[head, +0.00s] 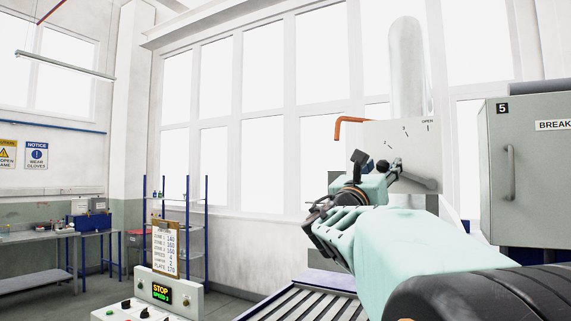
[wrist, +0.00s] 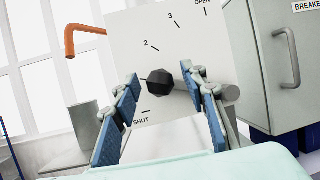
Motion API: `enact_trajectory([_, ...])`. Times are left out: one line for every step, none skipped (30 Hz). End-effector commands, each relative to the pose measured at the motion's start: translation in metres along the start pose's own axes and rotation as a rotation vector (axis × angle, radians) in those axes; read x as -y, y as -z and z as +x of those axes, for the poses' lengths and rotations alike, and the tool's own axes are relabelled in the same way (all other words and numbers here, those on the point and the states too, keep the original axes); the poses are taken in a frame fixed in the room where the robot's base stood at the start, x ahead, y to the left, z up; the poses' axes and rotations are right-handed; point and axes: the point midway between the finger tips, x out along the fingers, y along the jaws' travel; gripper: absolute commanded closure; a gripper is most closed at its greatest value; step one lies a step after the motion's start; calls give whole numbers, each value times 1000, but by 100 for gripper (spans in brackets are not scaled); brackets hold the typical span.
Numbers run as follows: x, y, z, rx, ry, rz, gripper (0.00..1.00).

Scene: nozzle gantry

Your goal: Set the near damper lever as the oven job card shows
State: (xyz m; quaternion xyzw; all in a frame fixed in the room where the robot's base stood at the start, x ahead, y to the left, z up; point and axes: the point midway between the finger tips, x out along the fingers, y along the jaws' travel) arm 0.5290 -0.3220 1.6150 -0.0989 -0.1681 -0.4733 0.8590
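The damper plate (head: 372,134) is a pale panel; in the wrist view (wrist: 200,50) it carries the marks SHUT, 2, 3 and OPEN. A mark between SHUT and 2 seems hidden behind my left finger. The near damper lever has a black knob (wrist: 160,83) and a grey arm running right to its pivot. The lever points left, between SHUT and 2. My gripper (wrist: 160,77) is open, with a finger on either side of the knob and gaps visible. In the head view, my gripper (head: 378,164) is at the plate. The job card (head: 166,247) hangs on a clipboard; its print is small.
A grey cabinet (head: 530,190) marked 5 stands close on the right. An orange bent handle (head: 350,121) sticks out left of the plate. A control panel with a STOP, SPEED 3 display (head: 161,292) and a slatted conveyor (head: 300,303) lie below.

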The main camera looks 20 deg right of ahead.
Motion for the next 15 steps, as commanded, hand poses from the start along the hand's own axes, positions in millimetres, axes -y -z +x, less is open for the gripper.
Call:
enact_trajectory([1,-2,1,0,0,0,60])
enact_trajectory([1,-3,2,0,0,0,60])
enact_trajectory([2,-3,2,0,0,0,60])
enact_trajectory([2,-4,2,0,0,0,60])
enact_trajectory([2,-4,2,0,0,0,60])
enact_trajectory([2,-4,2,0,0,0,60])
enact_trajectory([2,-4,2,0,0,0,60])
enact_trajectory([2,-4,2,0,0,0,60])
enact_trajectory([2,-4,2,0,0,0,60])
enact_trajectory([2,-3,2,0,0,0,60])
enact_trajectory([2,-3,2,0,0,0,60])
enact_trajectory([2,-3,2,0,0,0,60])
enact_trajectory([2,-3,2,0,0,0,60])
enact_trajectory([2,-3,2,0,0,0,60])
enact_trajectory([2,-3,2,0,0,0,65])
